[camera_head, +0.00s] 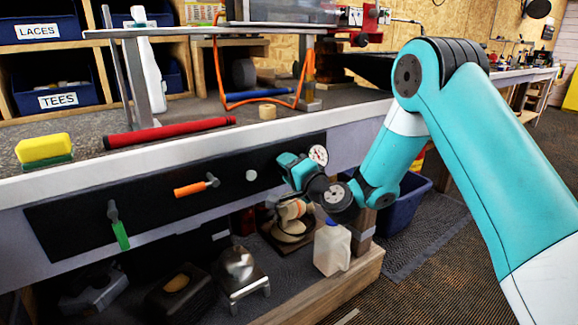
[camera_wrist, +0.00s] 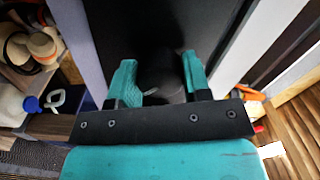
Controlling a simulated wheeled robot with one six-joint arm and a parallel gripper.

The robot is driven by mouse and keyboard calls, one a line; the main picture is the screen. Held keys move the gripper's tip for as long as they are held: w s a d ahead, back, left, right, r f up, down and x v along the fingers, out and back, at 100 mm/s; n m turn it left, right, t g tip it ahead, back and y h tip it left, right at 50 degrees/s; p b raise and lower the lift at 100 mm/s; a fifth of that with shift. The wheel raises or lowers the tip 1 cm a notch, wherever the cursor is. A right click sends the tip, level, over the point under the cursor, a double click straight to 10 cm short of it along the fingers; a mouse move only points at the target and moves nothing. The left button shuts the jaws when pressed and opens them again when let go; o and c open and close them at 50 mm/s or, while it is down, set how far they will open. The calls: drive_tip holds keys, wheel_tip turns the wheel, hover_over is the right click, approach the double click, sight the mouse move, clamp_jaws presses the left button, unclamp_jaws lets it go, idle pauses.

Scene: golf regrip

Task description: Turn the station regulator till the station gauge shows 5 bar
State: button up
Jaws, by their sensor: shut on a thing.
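The station gauge (camera_head: 318,155) is a small round white dial with red on it, on the black panel of the bench front in the head view. Its needle is too small to read. My gripper (camera_head: 287,162) is at the panel just left of the gauge and hides the regulator there. In the wrist view a dark round knob, the station regulator (camera_wrist: 160,70), sits between the two teal fingers of my gripper (camera_wrist: 158,80). The fingers are shut on it from both sides. The gauge does not show clearly in the wrist view.
A white jug (camera_head: 332,248) stands on the shelf below my wrist, with a blue bin (camera_head: 408,208) to the right. A red roll (camera_head: 170,132) lies on the bench top.

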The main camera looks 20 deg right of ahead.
drive_tip(key=shift+d+m+p, duration=0.1)
drive_tip(key=shift+m+p, duration=0.25)
drive_tip(key=shift+m, duration=0.95)
drive_tip(key=o, duration=0.9)
